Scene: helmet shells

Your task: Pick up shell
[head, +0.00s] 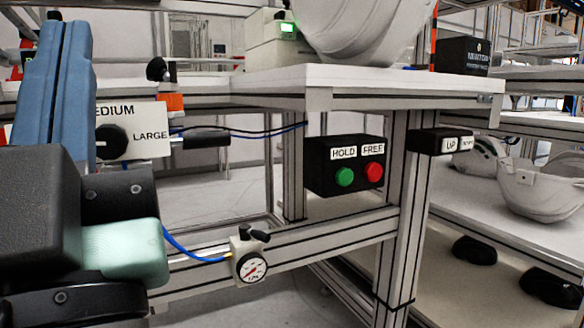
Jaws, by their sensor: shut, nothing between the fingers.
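A large pale grey helmet shell (372,28) sits on the white-topped workbench (400,78) at the top middle, cut off by the upper edge of the head view. A second pale shell (545,190) lies on a shelf at the right, open side up. Another shell (475,158) is partly visible behind it. I cannot make out my gripper's fingers in this view. Dark and teal parts fill the lower left, apart from all the shells.
A black box with HOLD and FREE buttons (345,168) hangs under the bench front. An UP control box (440,141) is mounted on its right. A pressure gauge (250,266) sits on the lower rail. Dark items (474,250) lie on a lower shelf at right.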

